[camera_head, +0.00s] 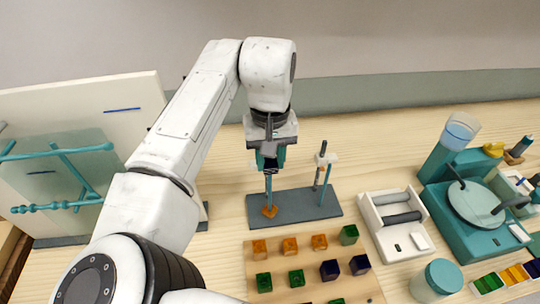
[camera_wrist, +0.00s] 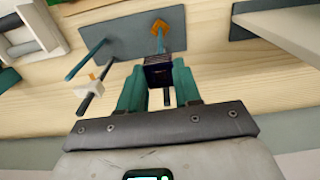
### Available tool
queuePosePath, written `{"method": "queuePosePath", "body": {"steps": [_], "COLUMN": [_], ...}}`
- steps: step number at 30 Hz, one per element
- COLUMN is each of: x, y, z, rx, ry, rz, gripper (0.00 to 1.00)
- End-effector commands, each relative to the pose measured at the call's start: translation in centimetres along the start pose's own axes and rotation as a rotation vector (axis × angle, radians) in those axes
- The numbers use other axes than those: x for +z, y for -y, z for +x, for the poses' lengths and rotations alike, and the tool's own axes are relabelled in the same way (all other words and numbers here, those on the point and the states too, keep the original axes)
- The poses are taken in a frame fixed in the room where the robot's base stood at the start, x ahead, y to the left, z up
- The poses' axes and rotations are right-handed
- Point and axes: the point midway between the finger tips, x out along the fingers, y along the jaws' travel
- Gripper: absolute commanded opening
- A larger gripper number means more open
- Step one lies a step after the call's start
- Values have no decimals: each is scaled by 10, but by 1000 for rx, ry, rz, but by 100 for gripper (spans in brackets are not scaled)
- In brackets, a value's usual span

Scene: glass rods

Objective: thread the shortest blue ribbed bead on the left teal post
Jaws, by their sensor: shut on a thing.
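My gripper (camera_head: 269,164) is shut on a dark blue ribbed bead (camera_wrist: 157,73), clearest between the fingers (camera_wrist: 158,92) in the wrist view. The bead is directly over the left teal post (camera_head: 268,188), which also shows in the wrist view (camera_wrist: 159,43). The post's top meets the bead's near face there; I cannot tell whether its tip is inside the hole. An orange bead (camera_head: 270,211) sits around the foot of this post. The posts stand on a dark grey base plate (camera_head: 300,207). Two more dark blue beads (camera_head: 329,270) (camera_head: 359,264) are on the wooden board.
A second teal post (camera_head: 327,185) and a pale clamp (camera_head: 323,159) on a rod stand at the plate's right. The wooden board (camera_head: 300,258) carries orange and green beads. A white tray (camera_head: 393,225) with grey rollers and a teal machine (camera_head: 470,210) are farther right.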

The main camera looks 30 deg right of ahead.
Motion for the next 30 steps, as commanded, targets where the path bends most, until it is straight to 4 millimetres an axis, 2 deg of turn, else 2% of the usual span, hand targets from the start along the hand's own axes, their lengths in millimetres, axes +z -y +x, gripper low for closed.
{"method": "queuePosePath", "body": {"steps": [30], "x": [0], "y": [0], "z": [38], "rx": [1], "ry": [0], "rz": [-1], "gripper": [3]}}
